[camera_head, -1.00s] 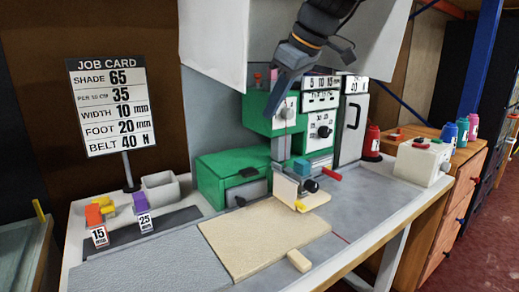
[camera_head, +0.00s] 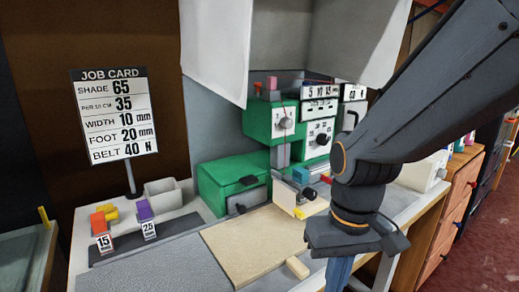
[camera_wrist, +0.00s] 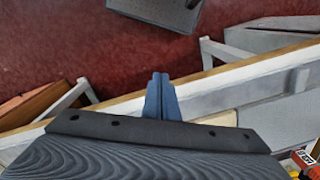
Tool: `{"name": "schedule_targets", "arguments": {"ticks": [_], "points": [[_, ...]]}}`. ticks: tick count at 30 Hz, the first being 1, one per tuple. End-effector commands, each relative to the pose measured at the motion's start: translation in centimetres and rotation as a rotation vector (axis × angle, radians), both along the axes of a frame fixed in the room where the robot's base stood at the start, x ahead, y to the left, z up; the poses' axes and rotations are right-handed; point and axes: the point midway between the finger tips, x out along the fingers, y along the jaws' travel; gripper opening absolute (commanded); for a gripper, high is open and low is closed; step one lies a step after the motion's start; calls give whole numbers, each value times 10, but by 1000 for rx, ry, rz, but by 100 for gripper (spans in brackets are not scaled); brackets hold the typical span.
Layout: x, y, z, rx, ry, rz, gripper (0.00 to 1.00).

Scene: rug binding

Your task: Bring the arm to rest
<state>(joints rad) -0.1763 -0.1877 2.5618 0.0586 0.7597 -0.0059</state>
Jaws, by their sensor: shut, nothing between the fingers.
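My gripper shows at the bottom right of the head view (camera_head: 338,280), in front of the bench's right part, its fingers pointing down and cut off by the frame's lower edge. In the wrist view my gripper's blue-grey fingers (camera_wrist: 161,92) are together and empty, above the bench's front edge (camera_wrist: 120,104). My forearm crosses the right side of the head view and hides part of the bench. The green machine (camera_head: 215,182) stands behind and to the left of my gripper, apart from it.
A tan rug piece (camera_head: 240,245) lies on the bench top, with a small beige block (camera_head: 297,267) at its edge. A job card (camera_head: 112,115) stands at left. Wooden drawers (camera_head: 460,200) stand at right. Red floor (camera_wrist: 60,50) shows past the bench edge.

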Motion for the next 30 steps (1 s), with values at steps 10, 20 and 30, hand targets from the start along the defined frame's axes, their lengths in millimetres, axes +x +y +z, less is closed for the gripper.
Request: {"name": "schedule_targets", "arguments": {"ticks": [10,20,30], "points": [[-2,-36,41,-24,5,-93,0],[-4,-57,56,-36,5,-146,0],[-3,-58,54,-37,5,-148,0]]}}
